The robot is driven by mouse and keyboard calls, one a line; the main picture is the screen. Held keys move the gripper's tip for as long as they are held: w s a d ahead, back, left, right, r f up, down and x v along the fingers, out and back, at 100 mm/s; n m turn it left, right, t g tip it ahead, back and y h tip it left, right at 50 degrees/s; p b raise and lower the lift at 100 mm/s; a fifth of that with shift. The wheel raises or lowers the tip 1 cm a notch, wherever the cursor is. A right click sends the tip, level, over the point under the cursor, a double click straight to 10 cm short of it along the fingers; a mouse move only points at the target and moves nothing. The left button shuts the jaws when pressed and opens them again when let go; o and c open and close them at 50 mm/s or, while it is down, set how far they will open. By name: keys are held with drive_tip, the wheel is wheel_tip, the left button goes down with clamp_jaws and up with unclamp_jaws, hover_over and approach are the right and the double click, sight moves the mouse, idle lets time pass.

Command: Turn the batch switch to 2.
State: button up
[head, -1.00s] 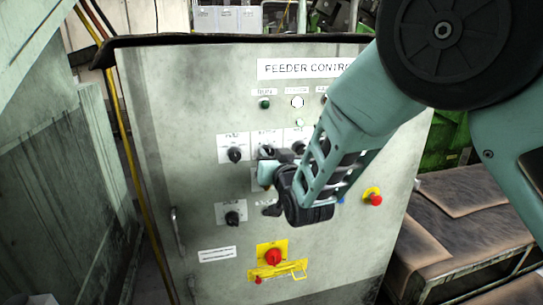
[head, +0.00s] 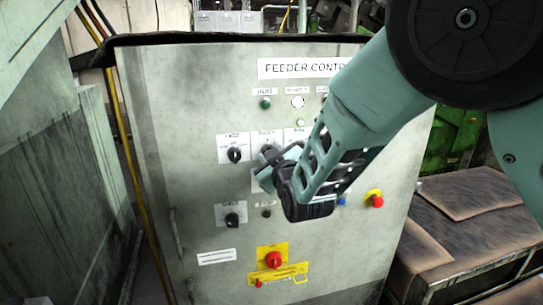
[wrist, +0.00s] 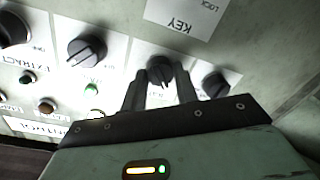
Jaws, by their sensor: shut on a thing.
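The batch switch is a black knob on a white plate, in the middle of the upper switch row on the grey panel (head: 190,110). In the wrist view the switch (wrist: 160,68) sits between the two dark fingers of my gripper (wrist: 158,92), which is shut on it. In the head view my gripper (head: 268,166) reaches the panel from the right, and its fingers and wrist cover most of the switch. The switch's label is blurred in the head view and mostly hidden in the wrist view, so its setting cannot be read.
The key plate (wrist: 185,14) is below the switch. A lower knob (head: 232,219), red emergency button (head: 376,201) and red-and-yellow main switch (head: 274,260) also stick out.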

drive_tip(key=shift+n, duration=0.4)
drive_tip(key=o, duration=1)
drive_tip(key=b+v, duration=0.2)
drive_tip(key=v, duration=1.5)
drive_tip(key=shift+s+a+r+b, duration=0.1)
drive_tip(key=shift+s+b, duration=0.15)
drive_tip(key=shift+b, duration=0.15)
